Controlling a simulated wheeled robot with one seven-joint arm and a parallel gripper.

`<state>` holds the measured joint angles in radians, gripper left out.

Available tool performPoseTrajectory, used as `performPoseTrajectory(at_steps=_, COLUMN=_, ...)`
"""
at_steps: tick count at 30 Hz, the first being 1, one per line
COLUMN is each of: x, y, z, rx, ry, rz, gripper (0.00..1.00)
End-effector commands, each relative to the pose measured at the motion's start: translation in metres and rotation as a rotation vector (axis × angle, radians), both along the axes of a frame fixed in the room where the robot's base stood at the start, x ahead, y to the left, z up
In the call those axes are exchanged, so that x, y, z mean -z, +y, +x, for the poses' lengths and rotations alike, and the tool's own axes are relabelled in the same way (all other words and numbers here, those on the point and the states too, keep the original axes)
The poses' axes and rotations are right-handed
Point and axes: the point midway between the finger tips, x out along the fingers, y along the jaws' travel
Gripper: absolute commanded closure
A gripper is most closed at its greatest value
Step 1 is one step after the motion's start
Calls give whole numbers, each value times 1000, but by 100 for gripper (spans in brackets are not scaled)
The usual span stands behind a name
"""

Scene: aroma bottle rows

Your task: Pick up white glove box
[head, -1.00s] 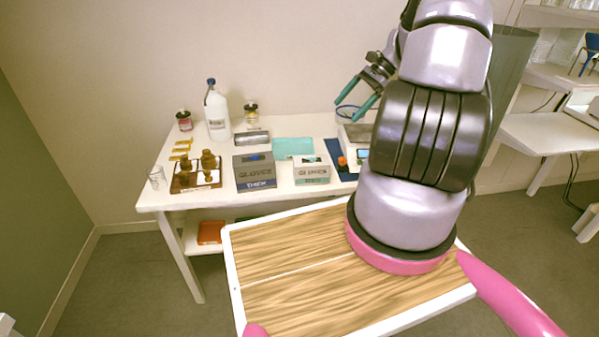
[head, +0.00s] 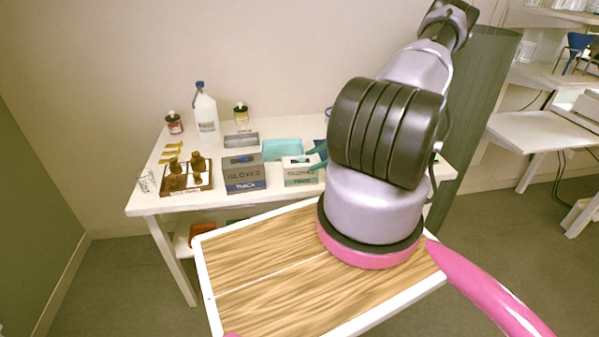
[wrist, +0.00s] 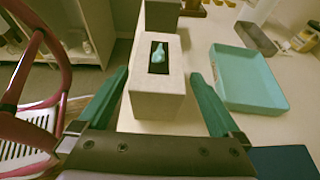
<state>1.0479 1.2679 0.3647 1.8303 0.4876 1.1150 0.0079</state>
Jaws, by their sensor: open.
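The white glove box (head: 300,172) stands at the front of the white table, right of a grey glove box (head: 244,174). In the wrist view the white glove box (wrist: 157,92) shows its top with a dark opening and a teal glove in it. My gripper (wrist: 160,95) is open, its teal fingers spread to either side of the near part of the box. I cannot tell whether they touch it. In the head view only a teal fingertip shows beside the box; my arm hides the rest.
A teal tray (wrist: 248,80) lies right of the box, with a grey container (wrist: 256,38) beyond it. A white bottle (head: 206,118) and a brown rack (head: 186,176) stand on the left side of the table (head: 150,203). Bare tabletop lies between box and tray.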

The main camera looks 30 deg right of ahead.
Motion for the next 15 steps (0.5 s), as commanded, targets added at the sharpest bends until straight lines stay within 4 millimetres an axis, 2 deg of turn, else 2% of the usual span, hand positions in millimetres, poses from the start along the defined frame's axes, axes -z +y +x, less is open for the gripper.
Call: performPoseTrajectory(at_steps=15, x=24, y=49, z=14, rx=-2, ry=0, rz=0, gripper=0)
